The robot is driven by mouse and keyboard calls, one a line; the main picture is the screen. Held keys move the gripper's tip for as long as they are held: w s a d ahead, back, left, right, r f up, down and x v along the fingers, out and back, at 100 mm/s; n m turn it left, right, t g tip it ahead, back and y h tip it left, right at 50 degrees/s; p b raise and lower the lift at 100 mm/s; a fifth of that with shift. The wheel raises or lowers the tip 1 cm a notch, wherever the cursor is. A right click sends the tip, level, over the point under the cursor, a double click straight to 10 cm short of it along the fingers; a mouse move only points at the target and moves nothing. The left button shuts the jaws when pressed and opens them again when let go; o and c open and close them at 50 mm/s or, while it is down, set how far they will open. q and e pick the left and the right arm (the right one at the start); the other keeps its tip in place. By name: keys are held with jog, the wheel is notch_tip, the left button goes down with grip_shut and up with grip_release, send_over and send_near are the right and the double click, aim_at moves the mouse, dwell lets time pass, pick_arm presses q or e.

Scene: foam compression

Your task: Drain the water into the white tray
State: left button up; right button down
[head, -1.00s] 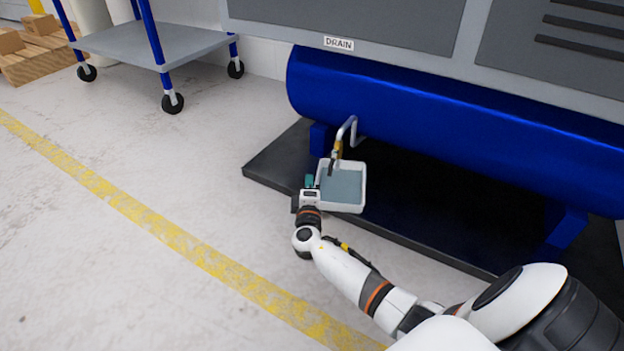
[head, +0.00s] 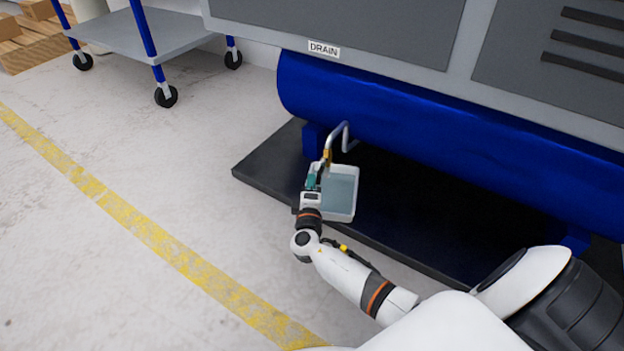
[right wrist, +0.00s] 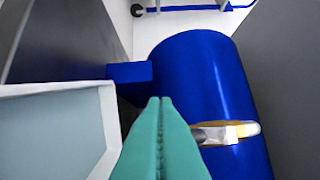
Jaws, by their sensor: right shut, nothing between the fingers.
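The white tray (head: 345,217) sits on the black base under the blue tank, with a flat grey-blue surface inside that looks like water. The bent drain pipe (head: 345,132) comes down from the tank to a yellow valve part (head: 327,156) over the tray's far left corner. My right gripper (head: 316,170) is shut and empty at the tray's left side, just below the valve; contact cannot be told. In the right wrist view its teal fingers (right wrist: 160,103) are together, with the tray (right wrist: 60,89) at left and the pipe's yellow end (right wrist: 240,130) at right. My left gripper is out of view.
The blue tank (head: 420,135) hangs low above the black base (head: 262,170), under a grey housing with a DRAIN label (head: 323,48). A blue-legged cart (head: 150,35) stands at the back left. The floor left of the base is clear, with a yellow line (head: 150,233).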

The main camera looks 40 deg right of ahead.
jog(key=n+p, duration=0.1)
jog(key=p, duration=0.1)
jog(key=s+n+g+p, duration=0.1)
jog(key=p, duration=0.2)
jog(key=shift+s+d+f+y, duration=0.1)
jog(key=shift+s+d+y, duration=0.05)
jog(key=shift+d+y, duration=0.25)
